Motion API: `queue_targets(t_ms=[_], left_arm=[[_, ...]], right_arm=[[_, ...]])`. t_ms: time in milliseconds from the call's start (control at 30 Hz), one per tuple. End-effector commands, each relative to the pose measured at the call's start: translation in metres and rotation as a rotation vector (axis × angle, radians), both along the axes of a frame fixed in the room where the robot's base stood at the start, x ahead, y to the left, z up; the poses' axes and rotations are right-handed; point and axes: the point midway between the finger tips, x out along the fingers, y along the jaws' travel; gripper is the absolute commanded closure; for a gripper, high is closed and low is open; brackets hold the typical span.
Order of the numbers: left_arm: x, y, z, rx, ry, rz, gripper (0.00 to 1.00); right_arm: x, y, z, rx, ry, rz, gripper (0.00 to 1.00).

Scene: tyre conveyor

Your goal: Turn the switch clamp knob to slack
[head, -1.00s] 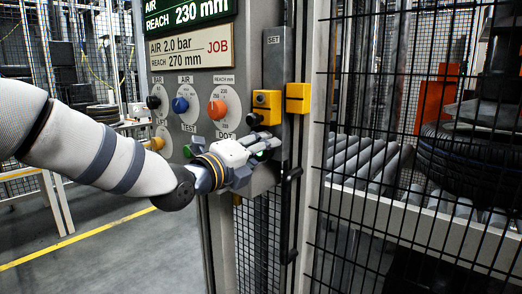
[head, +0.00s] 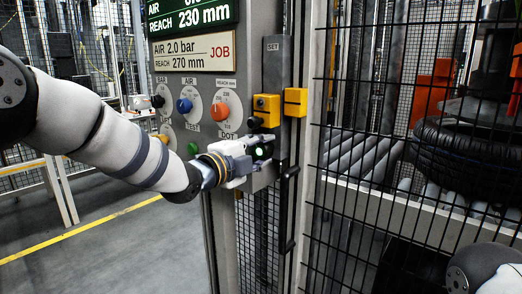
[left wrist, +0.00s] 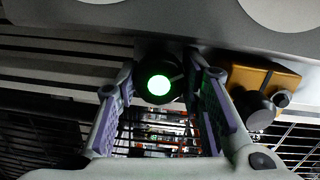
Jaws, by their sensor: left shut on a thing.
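A yellow switch block (head: 266,105) sits on the grey SET rail (head: 273,62), with a black knob (head: 255,122) at its lower left. They also show at the right in the left wrist view, as a yellow block (left wrist: 262,78) with a black knob (left wrist: 253,108). My left gripper (head: 258,153) is just below the block. In the left wrist view its fingers (left wrist: 163,98) flank a black round part with a lit green face (left wrist: 158,86), and they are shut on it. I cannot tell which black part is the clamp knob. My right gripper is out of view.
The panel (head: 180,85) carries a red knob (head: 219,110), a blue knob (head: 184,105) and readouts of 230 mm and JOB 270 mm. A second yellow block (head: 296,102) is close right. A black mesh fence (head: 345,190) stands before rollers and a tyre (head: 450,160).

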Motion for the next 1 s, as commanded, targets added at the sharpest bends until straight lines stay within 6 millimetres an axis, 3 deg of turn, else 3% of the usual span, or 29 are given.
queue_targets(t_ms=[533, 567, 633, 1000], left_arm=[[0.0004, 0.0002, 0.0026, -0.022, 0.009, 0.000, 0.92], [0.0004, 0.0002, 0.0027, -0.022, 0.009, 0.000, 0.58], [0.0004, 0.0002, 0.0025, -0.022, 0.010, 0.000, 0.44], [-0.0057, 0.0044, 0.0010, -0.020, 0.014, 0.001, 0.44]], right_arm=[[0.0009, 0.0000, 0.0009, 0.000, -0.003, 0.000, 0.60], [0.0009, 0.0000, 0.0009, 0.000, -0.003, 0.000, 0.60], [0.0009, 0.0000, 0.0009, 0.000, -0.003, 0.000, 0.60], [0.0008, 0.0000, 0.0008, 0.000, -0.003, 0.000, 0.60]])
